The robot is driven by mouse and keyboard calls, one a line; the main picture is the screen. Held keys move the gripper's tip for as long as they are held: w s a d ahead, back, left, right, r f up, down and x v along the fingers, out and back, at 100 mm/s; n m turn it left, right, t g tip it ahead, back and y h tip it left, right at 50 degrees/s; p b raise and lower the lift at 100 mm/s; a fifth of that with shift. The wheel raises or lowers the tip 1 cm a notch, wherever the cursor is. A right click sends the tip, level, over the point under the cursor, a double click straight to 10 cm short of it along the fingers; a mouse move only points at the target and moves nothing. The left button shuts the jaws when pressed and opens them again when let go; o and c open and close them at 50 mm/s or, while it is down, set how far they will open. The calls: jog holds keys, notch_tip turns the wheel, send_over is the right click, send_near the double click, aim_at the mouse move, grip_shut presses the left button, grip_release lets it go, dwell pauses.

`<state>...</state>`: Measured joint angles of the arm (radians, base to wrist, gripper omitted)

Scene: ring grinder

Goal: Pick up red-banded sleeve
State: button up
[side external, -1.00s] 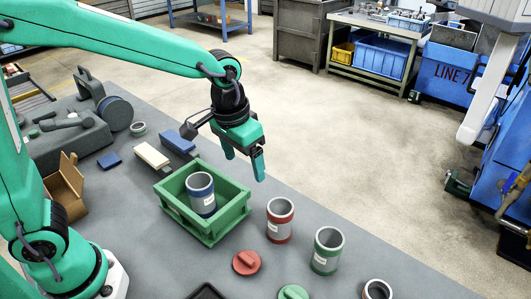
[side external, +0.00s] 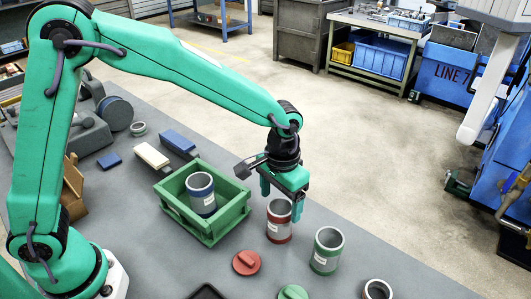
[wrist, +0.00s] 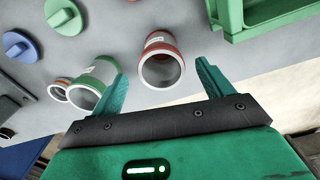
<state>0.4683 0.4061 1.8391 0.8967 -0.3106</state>
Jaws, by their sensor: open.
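The red-banded sleeve (side external: 279,224) stands upright on the bench, a grey hollow cylinder with red bands and a white label. My gripper (side external: 281,202) is open above it, its fingers at the sleeve's upper part in the side view. In the wrist view the red-banded sleeve (wrist: 162,62) lies beyond and between the two open fingers of my gripper (wrist: 160,82). No contact is clear. A red lid (side external: 246,262) lies on the bench in front of the sleeve.
A green-banded sleeve (side external: 326,250) stands close on the right. The green crate (side external: 226,228) on the left holds a blue-banded sleeve (side external: 201,196). A green lid (side external: 293,293) and another sleeve (side external: 377,290) are at the front. The bench's far edge is behind the sleeves.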

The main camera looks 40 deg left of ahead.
jog(key=shift+f, duration=0.7)
jog(key=shift+f, duration=0.1)
jog(key=shift+w+f, duration=0.1)
jog(key=shift+f, duration=2.4)
jog(key=shift+c, duration=0.5)
jog(key=c, duration=1)
